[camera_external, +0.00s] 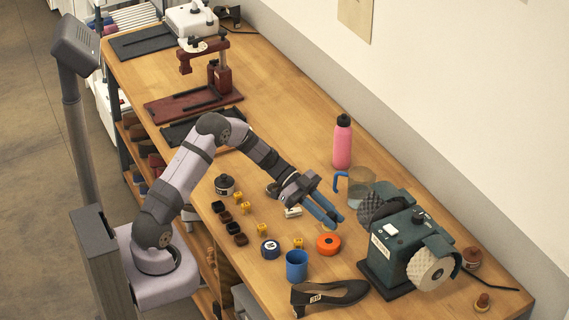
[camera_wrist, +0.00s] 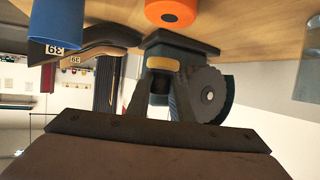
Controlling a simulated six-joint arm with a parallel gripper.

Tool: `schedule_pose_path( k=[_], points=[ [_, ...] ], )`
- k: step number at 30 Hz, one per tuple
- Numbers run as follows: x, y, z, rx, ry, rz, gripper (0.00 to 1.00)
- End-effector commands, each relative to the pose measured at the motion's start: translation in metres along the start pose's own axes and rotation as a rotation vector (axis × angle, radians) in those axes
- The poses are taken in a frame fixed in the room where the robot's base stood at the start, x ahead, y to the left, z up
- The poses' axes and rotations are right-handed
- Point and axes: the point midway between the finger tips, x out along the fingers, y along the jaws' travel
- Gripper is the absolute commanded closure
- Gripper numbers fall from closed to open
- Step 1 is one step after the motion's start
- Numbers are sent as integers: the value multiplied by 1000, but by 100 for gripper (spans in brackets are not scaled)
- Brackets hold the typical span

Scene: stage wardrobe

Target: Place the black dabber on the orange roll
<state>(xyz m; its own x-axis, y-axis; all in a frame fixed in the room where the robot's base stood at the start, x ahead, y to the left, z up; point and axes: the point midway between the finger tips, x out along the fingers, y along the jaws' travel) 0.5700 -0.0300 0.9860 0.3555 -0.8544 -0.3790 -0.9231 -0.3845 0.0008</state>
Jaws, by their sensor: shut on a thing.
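The orange roll (camera_external: 328,244) lies flat on the bench, between the blue cup and the green machine. It also shows at the top edge of the wrist view (camera_wrist: 172,12). My gripper (camera_external: 332,214) is above the bench near the roll, apart from it. In the wrist view my gripper (camera_wrist: 160,92) is shut on the black dabber (camera_wrist: 162,65), whose tan end shows between the fingers. The dabber is hard to make out in the outside view, where the blue fingers cover it.
The green machine (camera_external: 405,255) with its wheels stands close right of my gripper. A clear jug (camera_external: 361,186) and pink bottle (camera_external: 342,145) stand behind. Small yellow and dark pieces lie left.

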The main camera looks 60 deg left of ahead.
Motion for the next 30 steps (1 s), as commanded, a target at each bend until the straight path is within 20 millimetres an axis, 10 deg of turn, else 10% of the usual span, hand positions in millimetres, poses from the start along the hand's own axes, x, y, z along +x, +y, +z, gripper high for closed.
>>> schedule_pose_path(
  k=[30],
  points=[
    [21,0,52,1,0,-2,100]
  ],
)
